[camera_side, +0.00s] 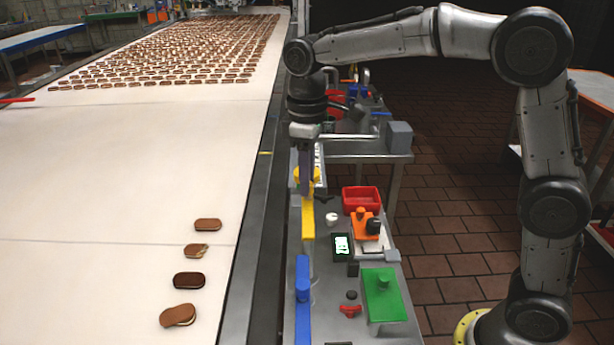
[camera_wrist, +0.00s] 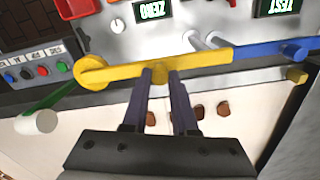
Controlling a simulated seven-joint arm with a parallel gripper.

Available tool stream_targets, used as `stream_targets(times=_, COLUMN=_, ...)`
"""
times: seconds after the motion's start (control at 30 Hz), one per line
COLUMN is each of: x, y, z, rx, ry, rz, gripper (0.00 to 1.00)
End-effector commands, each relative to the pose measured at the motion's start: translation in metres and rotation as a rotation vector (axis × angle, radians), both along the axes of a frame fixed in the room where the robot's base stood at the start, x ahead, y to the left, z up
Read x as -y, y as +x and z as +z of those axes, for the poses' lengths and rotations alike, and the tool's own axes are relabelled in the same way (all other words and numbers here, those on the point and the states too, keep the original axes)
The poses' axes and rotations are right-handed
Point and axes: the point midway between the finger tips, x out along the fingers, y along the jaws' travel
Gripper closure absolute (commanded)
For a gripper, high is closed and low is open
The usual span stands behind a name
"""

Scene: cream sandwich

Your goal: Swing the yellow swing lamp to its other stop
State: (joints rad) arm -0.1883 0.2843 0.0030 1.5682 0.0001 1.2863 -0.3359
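The yellow swing lamp (camera_wrist: 115,72) is a flat bar with a round hub at its left end in the wrist view. It lies nearly level across that view, its right end close to the blue bar (camera_wrist: 262,49). In the side view the yellow bar (camera_side: 308,222) runs along the left edge of the bench. My gripper (camera_wrist: 161,72) has its two dark fingers on either side of a yellow knob on the bar. The knob fills most of the gap; whether the fingers press on it is unclear. In the side view my gripper (camera_side: 306,180) points down at the bar's far part.
A conveyor (camera_side: 130,190) with sandwich cookies runs along the left. The bench carries a green block (camera_side: 383,295), a red tray (camera_side: 361,199), an orange block (camera_side: 364,225) and a small display (camera_side: 341,246). A green bar (camera_wrist: 55,97) lies left of the hub.

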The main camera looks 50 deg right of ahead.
Motion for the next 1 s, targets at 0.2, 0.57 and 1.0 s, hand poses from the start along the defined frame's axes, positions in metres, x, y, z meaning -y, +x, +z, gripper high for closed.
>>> stream_targets(times=0.2, x=0.0001, y=0.0001, z=0.0003, rx=0.000, ry=0.000, rz=0.000, gripper=1.00)
stream_targets(times=0.57, x=0.0001, y=0.0001, z=0.0005, rx=0.001, ry=-0.001, rz=0.000, gripper=1.00)
stream_targets(times=1.0, x=0.0001, y=0.0001, z=0.0008, rx=0.001, ry=0.000, rz=0.000, gripper=1.00)
